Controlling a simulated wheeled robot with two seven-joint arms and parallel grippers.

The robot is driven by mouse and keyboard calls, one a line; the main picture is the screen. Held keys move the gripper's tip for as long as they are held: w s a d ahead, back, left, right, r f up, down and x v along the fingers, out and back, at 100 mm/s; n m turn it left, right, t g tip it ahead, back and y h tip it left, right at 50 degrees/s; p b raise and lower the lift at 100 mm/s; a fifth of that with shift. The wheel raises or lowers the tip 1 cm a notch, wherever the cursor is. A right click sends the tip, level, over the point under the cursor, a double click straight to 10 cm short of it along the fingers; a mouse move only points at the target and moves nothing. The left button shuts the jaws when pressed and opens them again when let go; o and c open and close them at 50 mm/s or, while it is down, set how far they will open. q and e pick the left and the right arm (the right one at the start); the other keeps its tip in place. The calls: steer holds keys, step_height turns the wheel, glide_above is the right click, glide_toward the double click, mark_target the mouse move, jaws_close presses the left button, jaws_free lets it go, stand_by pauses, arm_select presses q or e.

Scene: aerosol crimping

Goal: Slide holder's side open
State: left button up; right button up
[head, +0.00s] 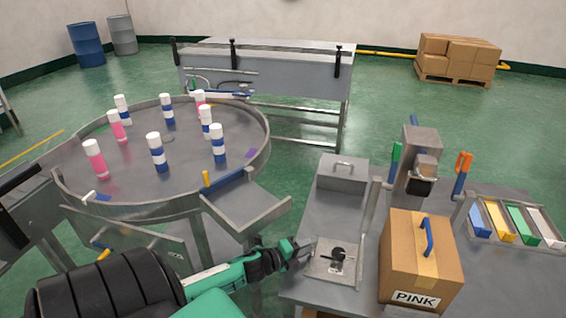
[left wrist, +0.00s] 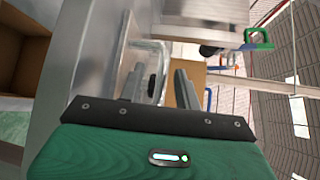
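The holder (head: 323,268) appears to be the square metal plate with a black knob (head: 338,255) on the grey workbench, left of the cardboard box. My left gripper (head: 303,250) is at the holder's left edge, low over the bench; contact cannot be told. In the left wrist view, the left gripper's two fingers (left wrist: 158,88) stand apart with a gap between them. A curved bright metal part and a small dark piece show beside and between the fingers. Nothing is clearly gripped. My right gripper is not in view.
A cardboard box marked PINK (head: 420,262) stands right of the holder. A metal case (head: 342,173) and a crimping stand (head: 416,165) are behind. A round table (head: 180,180) with pink and blue cans is at left. Coloured bins (head: 515,222) sit at right.

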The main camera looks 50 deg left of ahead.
arm_select(q)
steer(key=b+v, duration=0.2)
steer(key=v, duration=0.9)
steer(key=shift+s, duration=0.4)
steer(key=shift+a, duration=0.1)
steer(key=s+f+n+g+y, duration=0.2)
steer(key=s+f+n, duration=0.2)
steer(key=f, duration=0.6)
steer(key=s+f+n+g+y, duration=0.1)
steer(key=s+f+n+g, duration=0.2)
steer(key=f, duration=0.8)
steer(key=s+f+n+g+y, duration=0.15)
steer(key=s+f+n, duration=0.3)
steer(key=f, duration=0.55)
steer(key=s+d+f+n+g, duration=0.4)
steer(key=s+d+f, duration=0.5)
steer(key=s+f, duration=0.1)
steer(key=s+d+f+n+g, duration=0.4)
steer(key=s+d+f, duration=0.5)
steer(key=s, duration=0.4)
steer(key=shift+f+h, duration=0.45)
steer(key=shift+f, duration=0.45)
steer(key=shift+d, duration=0.2)
